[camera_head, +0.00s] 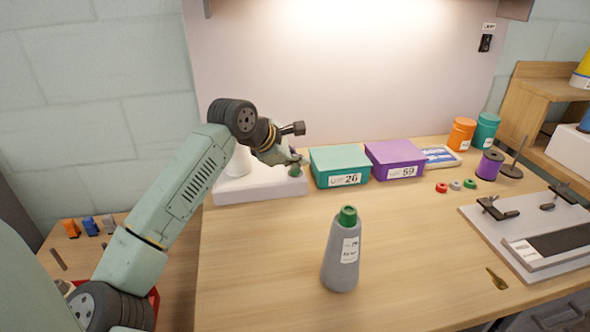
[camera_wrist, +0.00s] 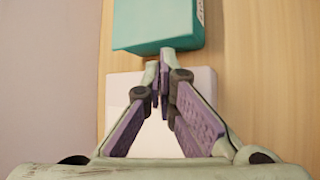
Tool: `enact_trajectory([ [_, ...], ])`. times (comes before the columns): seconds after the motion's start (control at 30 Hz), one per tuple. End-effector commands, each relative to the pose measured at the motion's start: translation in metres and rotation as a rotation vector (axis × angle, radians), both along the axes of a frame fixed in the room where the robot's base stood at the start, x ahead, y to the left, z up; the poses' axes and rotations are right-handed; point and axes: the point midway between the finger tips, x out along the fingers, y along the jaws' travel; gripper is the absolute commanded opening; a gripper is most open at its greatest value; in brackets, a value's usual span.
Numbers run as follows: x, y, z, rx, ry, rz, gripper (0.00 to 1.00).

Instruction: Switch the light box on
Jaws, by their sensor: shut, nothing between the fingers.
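A low white box (camera_head: 262,189), which may be the light box, sits at the back left of the table, and a pale rounded form (camera_head: 238,160) rises from it behind my arm. In the wrist view the white box (camera_wrist: 190,90) lies beneath my fingers. My gripper (camera_head: 295,163) is at the box's right end, pointing down; in the wrist view its fingertips (camera_wrist: 164,70) are together and empty. A small dark green patch shows under the fingertips; I cannot tell whether it is a button. Contact is not clear. A black switch (camera_head: 485,43) with a label is on the back panel.
A teal box (camera_head: 339,167) stands just right of my gripper, with a purple box (camera_head: 395,160) beyond it. A grey bottle (camera_head: 342,255) with a green cap stands mid-table. Spools, jars and a clamped board (camera_head: 490,225) are at right. The front table is mostly clear.

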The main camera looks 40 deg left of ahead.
Motion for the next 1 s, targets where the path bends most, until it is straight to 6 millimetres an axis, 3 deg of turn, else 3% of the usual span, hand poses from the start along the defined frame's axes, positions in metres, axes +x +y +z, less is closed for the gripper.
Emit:
enact_trajectory([
  [0.5,0.000,0.000,-0.003,0.000,0.000,0.000,0.00],
  [1.0,0.000,0.000,0.013,0.000,0.001,-0.001,0.00],
])
